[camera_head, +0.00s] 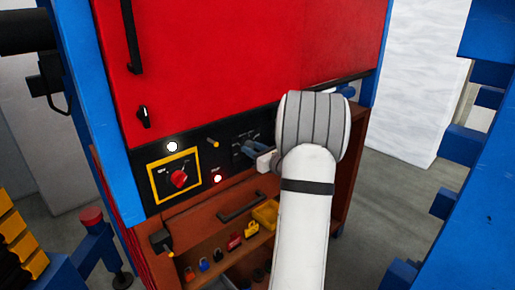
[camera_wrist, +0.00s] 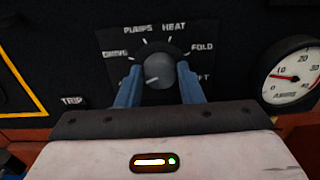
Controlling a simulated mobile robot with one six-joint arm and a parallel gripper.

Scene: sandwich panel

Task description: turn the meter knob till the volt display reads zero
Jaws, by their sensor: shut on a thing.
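The meter knob (camera_wrist: 159,68) is a round grey knob on a black panel in the wrist view. Labels around it read DRIVE, PUMPS, HEAT and FOLD, with one ending in FT partly hidden. The pale pointer mark on the knob points to the lower left. My gripper (camera_wrist: 158,85) has its two blue fingers on either side of the knob, shut on it. In the head view my gripper (camera_head: 256,149) reaches the black panel from the right. No volt display shows in either view; the dial at the right of the wrist view is an AMPS gauge (camera_wrist: 291,75).
A red rotary switch (camera_head: 179,179) on a yellow-framed plate sits left on the panel (camera_head: 205,165). A white lamp (camera_head: 172,146) and a red lamp (camera_head: 218,178) glow nearby. Below, an open brown shelf holds small coloured padlocks (camera_head: 235,242). Blue posts stand at both sides.

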